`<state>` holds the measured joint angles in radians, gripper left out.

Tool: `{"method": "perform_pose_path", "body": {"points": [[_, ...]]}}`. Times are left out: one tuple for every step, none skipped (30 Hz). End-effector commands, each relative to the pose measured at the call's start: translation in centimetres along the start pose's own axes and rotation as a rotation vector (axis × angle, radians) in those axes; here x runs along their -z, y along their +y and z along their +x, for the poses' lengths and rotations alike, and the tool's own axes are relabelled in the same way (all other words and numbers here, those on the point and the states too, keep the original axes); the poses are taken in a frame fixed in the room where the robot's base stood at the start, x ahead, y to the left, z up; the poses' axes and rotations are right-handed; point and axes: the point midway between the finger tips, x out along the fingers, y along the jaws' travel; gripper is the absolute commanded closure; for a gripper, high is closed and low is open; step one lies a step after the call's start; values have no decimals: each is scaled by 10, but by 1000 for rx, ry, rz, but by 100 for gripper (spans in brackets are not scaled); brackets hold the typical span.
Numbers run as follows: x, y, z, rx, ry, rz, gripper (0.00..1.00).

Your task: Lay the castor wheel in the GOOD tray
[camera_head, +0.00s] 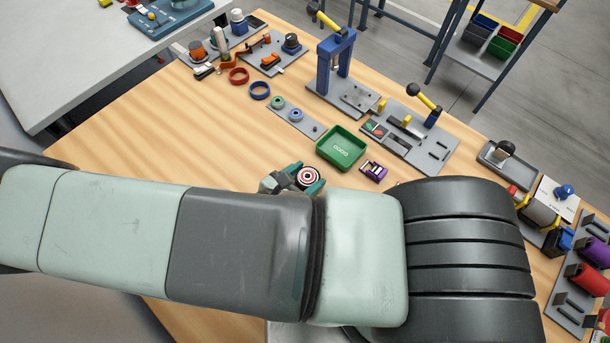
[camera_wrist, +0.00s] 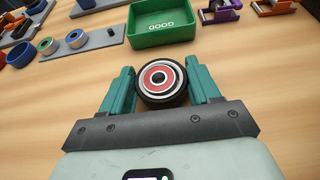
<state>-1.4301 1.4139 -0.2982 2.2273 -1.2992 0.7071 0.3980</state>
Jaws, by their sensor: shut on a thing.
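The castor wheel (camera_wrist: 161,79) is a black round wheel with a red ring and a pale metal centre. My gripper (camera_wrist: 161,88) is shut on it, with one teal finger on each side, in the wrist view. In the head view the wheel (camera_head: 309,177) shows between the fingers of my gripper (camera_head: 308,179), beyond my arm. The GOOD tray (camera_head: 342,148) is a green open box, empty, just beyond and to the right of the wheel. In the wrist view the tray (camera_wrist: 163,38) lies straight ahead of the wheel, apart from it.
A purple part (camera_head: 373,171) lies right of the tray. A grey plate with rings (camera_head: 296,119) lies to its left. A blue press (camera_head: 337,70) and a grey fixture plate (camera_head: 411,136) stand behind. Bare wood lies between wheel and tray.

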Motion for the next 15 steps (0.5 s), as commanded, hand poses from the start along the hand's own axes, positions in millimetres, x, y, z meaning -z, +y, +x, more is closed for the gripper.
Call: {"method": "perform_pose_path", "body": {"points": [[0,0,0,0,-1,0,72],[0,0,0,0,-1,0,72],[0,0,0,0,-1,0,72],[1,0,1,0,-1,0,72],[2,0,1,0,-1,0,72],[2,0,1,0,0,0,33],[2,0,1,0,0,0,28],[2,0,1,0,0,0,23],[2,0,1,0,0,0,17],[1,0,1,0,0,0,13],[1,0,1,0,0,0,13],[1,0,1,0,0,0,13],[1,0,1,0,0,0,13],[1,0,1,0,0,0,13],[1,0,0,0,0,0,13]]}}
